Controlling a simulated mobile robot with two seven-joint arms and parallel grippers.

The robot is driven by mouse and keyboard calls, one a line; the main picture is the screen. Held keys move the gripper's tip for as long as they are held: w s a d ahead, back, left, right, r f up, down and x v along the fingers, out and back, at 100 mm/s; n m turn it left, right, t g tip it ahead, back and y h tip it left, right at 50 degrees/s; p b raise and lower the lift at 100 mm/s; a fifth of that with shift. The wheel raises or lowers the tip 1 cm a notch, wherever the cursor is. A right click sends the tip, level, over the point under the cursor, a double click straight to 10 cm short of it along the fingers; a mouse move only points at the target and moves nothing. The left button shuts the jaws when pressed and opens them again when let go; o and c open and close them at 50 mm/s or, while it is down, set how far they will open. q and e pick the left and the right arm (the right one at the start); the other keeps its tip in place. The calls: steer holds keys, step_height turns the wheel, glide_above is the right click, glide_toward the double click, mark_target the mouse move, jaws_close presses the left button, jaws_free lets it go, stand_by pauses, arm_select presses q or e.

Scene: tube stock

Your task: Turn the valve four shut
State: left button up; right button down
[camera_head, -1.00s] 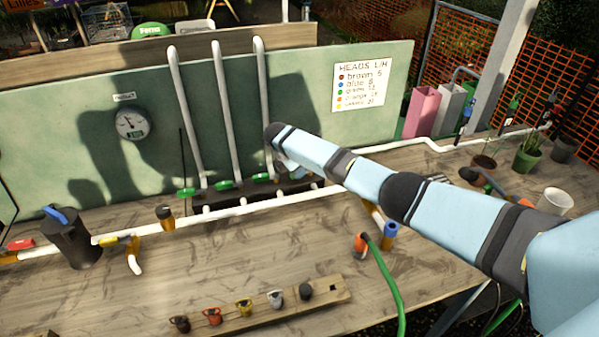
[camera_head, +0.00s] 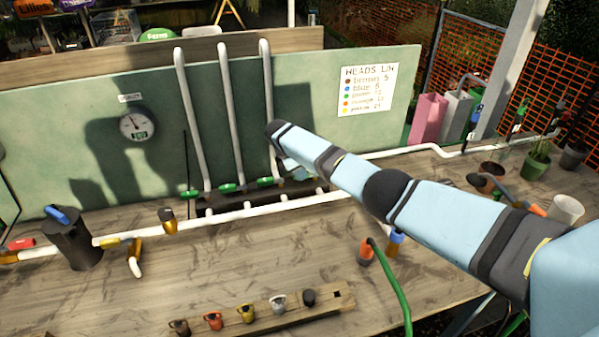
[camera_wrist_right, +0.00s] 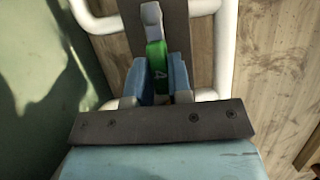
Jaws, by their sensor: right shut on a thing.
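Valve four's green handle (camera_wrist_right: 157,62), marked with a 4, shows in the right wrist view. Its length runs roughly parallel to the white pipe at the right of that view. My right gripper (camera_wrist_right: 162,80) is shut on this handle, with one blue finger on each side. In the head view my right gripper (camera_head: 297,172) is mostly behind my own arm at the right end of the valve row, and valve four is hidden there. Three other green valve handles show: left (camera_head: 192,194), middle (camera_head: 228,188) and right (camera_head: 265,182). My left gripper is not in view.
Three white riser pipes (camera_head: 230,120) stand against the green board (camera_head: 70,140), near a gauge (camera_head: 137,125). A white main pipe (camera_head: 270,208) crosses the bench. A rack (camera_head: 330,303) of several coloured heads lies in front. The bench (camera_head: 200,270) between is clear.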

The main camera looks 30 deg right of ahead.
steer(key=c, duration=1)
jaws_free()
steer(key=shift+d, duration=0.15)
steer(key=shift+c, duration=0.2)
steer(key=v, duration=1.4)
steer(key=shift+b, duration=0.35)
steer(key=shift+d+f, duration=0.1)
steer(key=shift+d, duration=0.05)
